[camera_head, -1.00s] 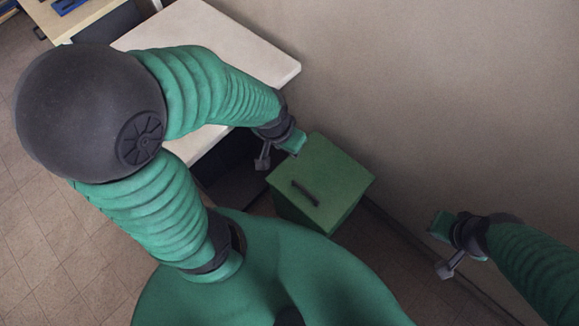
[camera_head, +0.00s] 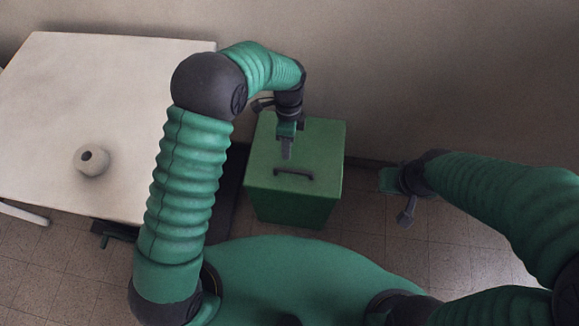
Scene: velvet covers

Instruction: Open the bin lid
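The green bin (camera_head: 298,205) stands on the floor against the wall, with its flat lid (camera_head: 325,145) closed. A dark bar handle (camera_head: 293,172) lies on the lid near its front side. My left gripper (camera_head: 287,148) points down over the lid, just behind the handle, and no contact with it is visible.
A white table (camera_head: 110,130) stands to the left of the bin, with a small round pale vessel (camera_head: 91,160) on it. The wall (camera_head: 420,80) runs behind the bin. Tiled floor (camera_head: 365,240) is open between the bin and my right arm.

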